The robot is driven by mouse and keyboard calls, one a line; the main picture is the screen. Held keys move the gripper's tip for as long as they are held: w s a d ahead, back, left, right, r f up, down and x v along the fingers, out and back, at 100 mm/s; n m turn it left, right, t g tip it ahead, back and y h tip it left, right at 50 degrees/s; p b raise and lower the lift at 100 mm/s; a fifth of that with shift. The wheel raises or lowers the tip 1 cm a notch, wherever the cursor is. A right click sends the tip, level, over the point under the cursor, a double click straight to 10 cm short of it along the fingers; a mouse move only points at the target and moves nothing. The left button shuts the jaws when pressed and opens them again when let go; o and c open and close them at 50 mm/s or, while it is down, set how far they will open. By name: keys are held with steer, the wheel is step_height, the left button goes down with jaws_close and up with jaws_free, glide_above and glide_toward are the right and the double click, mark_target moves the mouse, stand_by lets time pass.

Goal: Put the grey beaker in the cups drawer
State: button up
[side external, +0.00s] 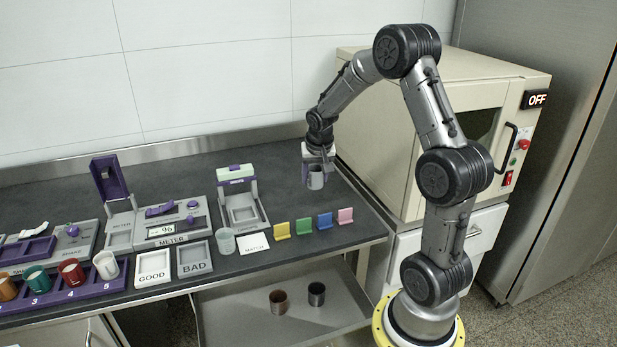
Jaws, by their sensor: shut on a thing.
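My gripper (316,174) is at the back right of the dark counter, pointing down. It is shut on a small grey beaker (316,183), which it holds upright; the fingers partly cover it. I cannot tell exactly how far the beaker is above the counter. Below the counter's front edge, an open metal drawer (240,318) contains a brown cup (278,301) and a dark grey cup (317,294). It appears to be the cups drawer, though I see no label on it. Much of its floor is bare.
A pale translucent beaker (225,241) stands near the front edge, beside the MATCH card (254,245). Coloured tabs (303,225) line the front right. Purple-grey stations and a cup rack (70,293) fill the left. A cream oven (380,135) stands close right of my gripper.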

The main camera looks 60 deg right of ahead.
steer(key=shift+s+a+r, duration=0.2)
steer(key=shift+s+a, duration=0.1)
steer(key=w+a+f+n+t+y, duration=0.1)
steer(key=w+a+f+n, duration=0.2)
steer(key=a, duration=0.6)
steer(key=a+f+n+y, duration=0.2)
steer(key=a+f+n, duration=0.2)
steer(key=a, duration=0.6)
steer(key=w+a+f+n+t+y, duration=0.1)
steer(key=w+a+f+n, duration=0.2)
steer(key=a, duration=0.6)
steer(key=s+a+f+n+y, duration=0.1)
steer(key=s+f+n, duration=0.2)
steer(key=s, duration=0.4)
steer(key=s+a+f+n+y, duration=0.1)
steer(key=s+a+f+n, duration=0.2)
steer(key=s, duration=0.4)
glide_above(239, 335)
steer(key=s, duration=0.2)
steer(key=shift+g, duration=0.3)
steer(key=f, duration=1)
steer(key=shift+w+d, duration=0.2)
steer(key=shift+d, duration=0.15)
steer(key=shift+w+f, duration=0.15)
steer(key=shift+f, duration=1.6)
steer(key=shift+f, duration=0.1)
